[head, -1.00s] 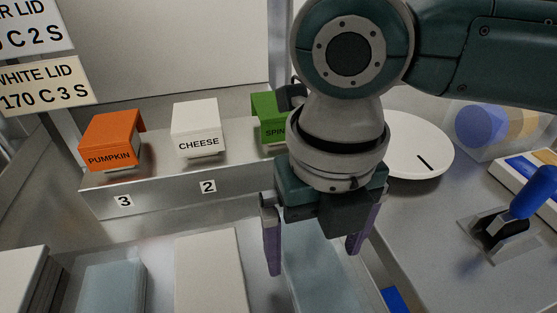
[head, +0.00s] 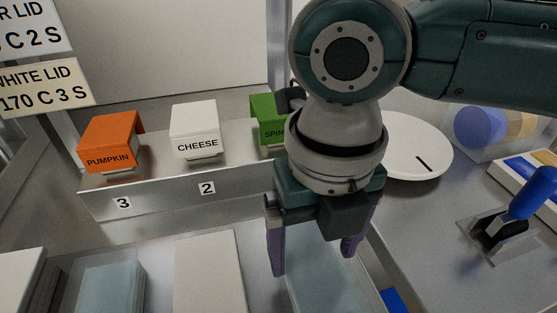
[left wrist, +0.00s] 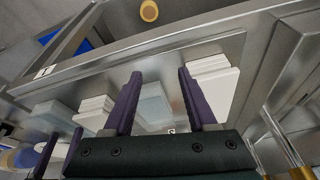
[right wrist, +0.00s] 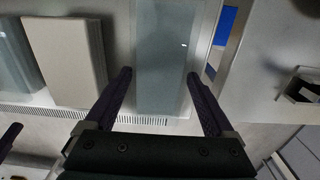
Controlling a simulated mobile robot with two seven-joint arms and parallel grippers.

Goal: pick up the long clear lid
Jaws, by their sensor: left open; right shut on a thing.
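The long clear lid (head: 330,283) lies flat at the right end of the row of lids, as a pale see-through blue sheet. It also shows in the right wrist view (right wrist: 167,45). My right gripper (head: 314,258) points down over it, with one purple finger at each long side, and is shut on it. Its palm hides the far end of the lid in the head view. My left gripper (left wrist: 160,85) is open and empty above other lids; a shorter clear lid (left wrist: 154,108) shows between its fingers.
White lids (head: 208,268) and clear lids (head: 112,285) lie to the left. A metal ledge (head: 160,203) behind carries the pumpkin (head: 110,140), cheese (head: 196,125) and spinach (head: 267,120) boxes. A round white disc (head: 418,140) and a blue-handled tool (head: 530,195) are on the right.

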